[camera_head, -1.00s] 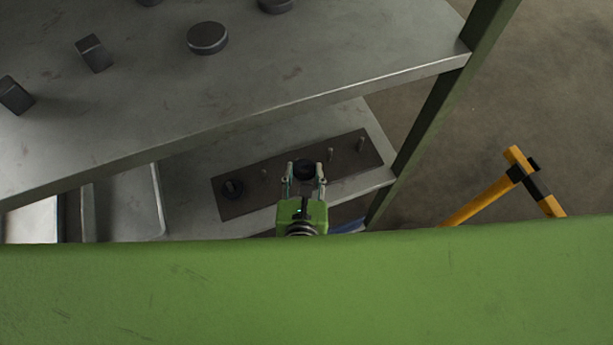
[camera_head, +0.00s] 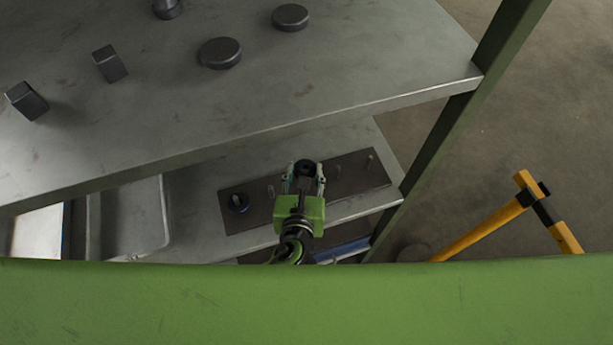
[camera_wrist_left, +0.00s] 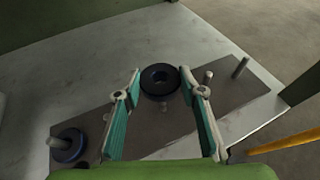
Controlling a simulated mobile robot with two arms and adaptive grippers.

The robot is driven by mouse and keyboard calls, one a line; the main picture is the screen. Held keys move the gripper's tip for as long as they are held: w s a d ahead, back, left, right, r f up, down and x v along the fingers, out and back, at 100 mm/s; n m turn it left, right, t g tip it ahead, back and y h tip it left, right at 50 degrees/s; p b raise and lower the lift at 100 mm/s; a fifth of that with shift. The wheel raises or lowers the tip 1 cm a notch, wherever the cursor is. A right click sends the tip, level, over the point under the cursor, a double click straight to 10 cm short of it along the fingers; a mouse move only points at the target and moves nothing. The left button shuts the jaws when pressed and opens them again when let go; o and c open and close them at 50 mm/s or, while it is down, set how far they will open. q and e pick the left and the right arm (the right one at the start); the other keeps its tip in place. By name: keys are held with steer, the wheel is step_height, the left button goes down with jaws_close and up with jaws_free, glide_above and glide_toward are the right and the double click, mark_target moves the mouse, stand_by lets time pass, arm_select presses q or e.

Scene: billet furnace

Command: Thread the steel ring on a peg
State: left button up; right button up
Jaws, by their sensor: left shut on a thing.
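A dark steel ring (camera_head: 307,166) is between the fingertips of my left gripper (camera_head: 304,180), which is shut on it. In the left wrist view the ring (camera_wrist_left: 159,80) lies over a dark plate (camera_wrist_left: 150,128) with several upright pegs. A short peg (camera_wrist_left: 163,107) shows just below the ring; I cannot tell whether the ring is over any peg. The plate (camera_head: 232,222) lies on the lower shelf. A second ring (camera_head: 238,204) sits around the peg at its left end. Two bare pegs show to the right, including the far right peg (camera_head: 369,161). My right gripper is not in view.
The upper shelf (camera_head: 270,95) overhangs behind the plate and holds several dark blocks and discs. A green post (camera_head: 440,130) stands right of the plate. A metal tray (camera_head: 135,215) is to its left. A yellow-and-black hammer-like object (camera_head: 490,222) stands at right.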

arm_select(q)
steer(key=shift+f+b, duration=0.75)
steer(key=shift+f, duration=0.45)
steer(key=shift+f, duration=0.1)
steer(key=o, duration=1.5)
steer(key=shift+f, duration=0.1)
steer(key=v, duration=1.2)
